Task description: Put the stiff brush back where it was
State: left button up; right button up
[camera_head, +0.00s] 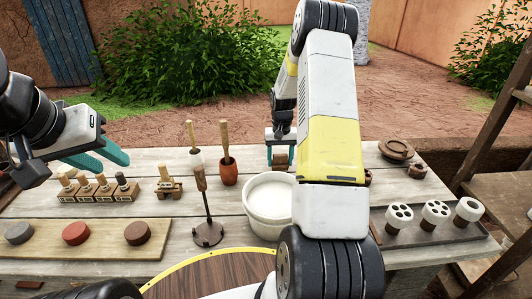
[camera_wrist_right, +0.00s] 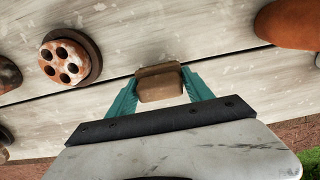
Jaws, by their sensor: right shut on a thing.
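My right gripper (camera_head: 281,146) reaches down at the far side of the table, behind the white bowl. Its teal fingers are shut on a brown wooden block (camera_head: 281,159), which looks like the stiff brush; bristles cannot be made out. In the right wrist view the block (camera_wrist_right: 160,84) sits between the fingertips, over or on the pale planks; whether it touches them is unclear. My left gripper (camera_head: 112,160) hangs over the table's left part, teal fingers apart and empty. A small wooden rack (camera_head: 168,186) stands on the table, left of the middle.
A white bowl (camera_head: 268,198) stands mid-table, near an orange pot (camera_head: 229,172) holding a wooden-handled tool. A dark-based upright tool (camera_head: 208,235) stands in front. Small stamps (camera_head: 97,190) and a board of colored discs (camera_head: 75,232) are left; a tray of white cylinders (camera_head: 430,232) is right.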

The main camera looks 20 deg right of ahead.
jog(key=shift+f, duration=0.95)
jog(key=o, duration=1.3)
jog(key=shift+f, duration=0.1)
